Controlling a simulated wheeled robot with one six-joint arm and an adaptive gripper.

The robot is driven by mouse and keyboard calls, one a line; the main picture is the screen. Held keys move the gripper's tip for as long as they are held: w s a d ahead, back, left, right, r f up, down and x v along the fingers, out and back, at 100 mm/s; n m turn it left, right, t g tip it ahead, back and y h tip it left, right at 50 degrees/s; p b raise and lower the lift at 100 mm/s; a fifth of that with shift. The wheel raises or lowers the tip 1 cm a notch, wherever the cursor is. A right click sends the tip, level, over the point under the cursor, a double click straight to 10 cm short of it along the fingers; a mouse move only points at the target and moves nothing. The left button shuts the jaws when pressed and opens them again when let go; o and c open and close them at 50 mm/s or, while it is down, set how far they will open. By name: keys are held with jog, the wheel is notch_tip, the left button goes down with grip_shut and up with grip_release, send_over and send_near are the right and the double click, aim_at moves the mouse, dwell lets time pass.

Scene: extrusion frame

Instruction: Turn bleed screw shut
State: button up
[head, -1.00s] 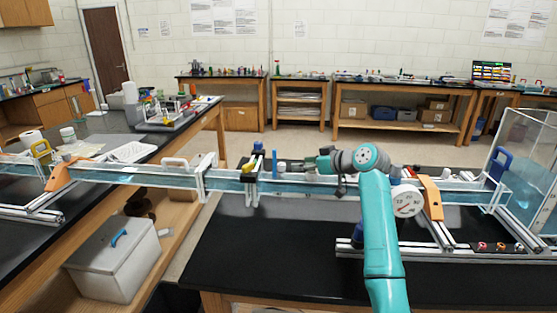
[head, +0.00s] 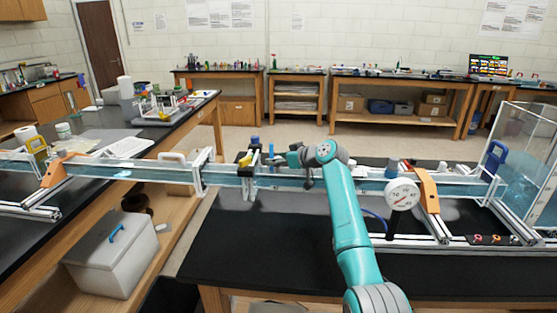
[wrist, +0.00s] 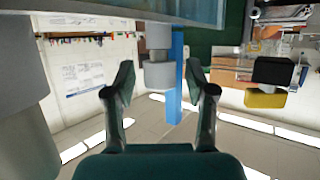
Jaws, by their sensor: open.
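My gripper (wrist: 160,92) is open and empty, its two dark green fingers spread in the wrist view. Between the fingertips and beyond them is a stepped grey knob (wrist: 158,72), which may be the bleed screw; I cannot tell for sure. A bright blue upright strip (wrist: 174,80) stands right beside it. In the head view my gripper (head: 281,160) points left at the clear water channel (head: 225,176), close to a thin blue post (head: 271,153). The knob is too small to make out there.
A yellow and black fitting (head: 246,160) sits left of my gripper and also shows in the wrist view (wrist: 268,85). A large grey cylinder (wrist: 20,95) is close on the left. A round gauge (head: 402,194) stands right of my arm. The black bench (head: 270,240) is clear in front.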

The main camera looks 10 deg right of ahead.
grip_shut()
jog(key=shift+m, duration=0.3)
jog(key=m+t+h, duration=0.1)
jog(key=m+h, duration=0.1)
jog(key=h, duration=0.1)
jog(key=m+t+h, duration=0.1)
jog(key=m+h, duration=0.2)
jog(key=shift+a, duration=0.15)
jog(key=m+h, duration=0.4)
jog(key=h, duration=0.1)
jog(key=shift+m, duration=0.3)
jog(key=shift+m+g+h, duration=0.8)
jog(key=shift+m+h, duration=0.5)
jog(key=shift+h, duration=0.4)
